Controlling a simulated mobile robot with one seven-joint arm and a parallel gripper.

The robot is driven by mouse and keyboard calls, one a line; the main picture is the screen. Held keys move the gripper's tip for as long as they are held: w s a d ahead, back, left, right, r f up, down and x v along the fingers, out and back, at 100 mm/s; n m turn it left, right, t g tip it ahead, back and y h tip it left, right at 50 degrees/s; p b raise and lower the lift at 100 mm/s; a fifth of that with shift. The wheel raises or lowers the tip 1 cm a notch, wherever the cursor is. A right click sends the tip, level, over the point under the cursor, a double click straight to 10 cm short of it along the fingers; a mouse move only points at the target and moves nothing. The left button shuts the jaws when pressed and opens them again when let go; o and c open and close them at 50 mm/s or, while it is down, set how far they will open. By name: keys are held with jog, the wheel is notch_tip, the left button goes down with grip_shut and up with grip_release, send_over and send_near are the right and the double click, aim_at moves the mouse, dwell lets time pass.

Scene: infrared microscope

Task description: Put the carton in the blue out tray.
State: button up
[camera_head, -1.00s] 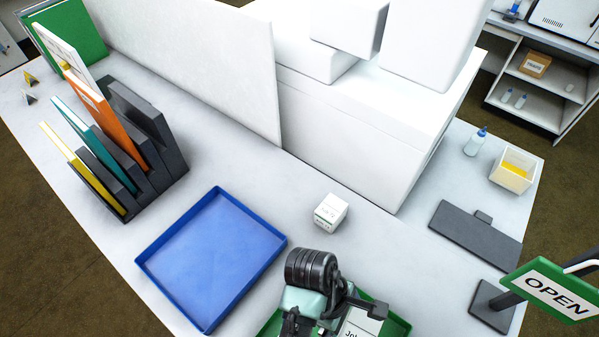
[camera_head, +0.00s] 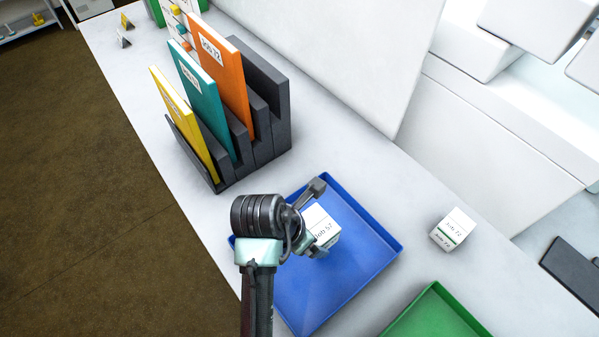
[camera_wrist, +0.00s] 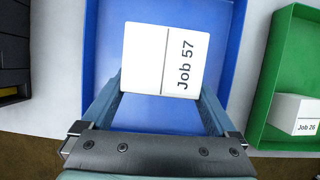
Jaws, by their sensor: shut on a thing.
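A white carton labelled "Job 57" (camera_head: 321,230) is held over the blue tray (camera_head: 368,262). In the wrist view the carton (camera_wrist: 165,58) sits between the fingers of my gripper (camera_wrist: 166,100), with the blue tray (camera_wrist: 235,50) behind it. My gripper (camera_head: 315,220) is shut on this carton. Whether the carton's underside touches the tray floor cannot be told. The arm hides the tray's left side in the head view.
Another white carton, "Job 72" (camera_head: 453,230), stands on the table right of the blue tray. A green tray (camera_head: 435,312) is at the lower right; in the wrist view it holds a "Job 26" carton (camera_wrist: 293,113). A dark file rack (camera_head: 272,130) with coloured folders stands behind.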

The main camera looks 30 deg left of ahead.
aim_at(307, 257)
notch_tip(307, 257, down, 8)
jog(key=shift+d+r, duration=0.1)
dwell(0.4)
jog(key=o, duration=1)
jog(key=v, duration=1.2)
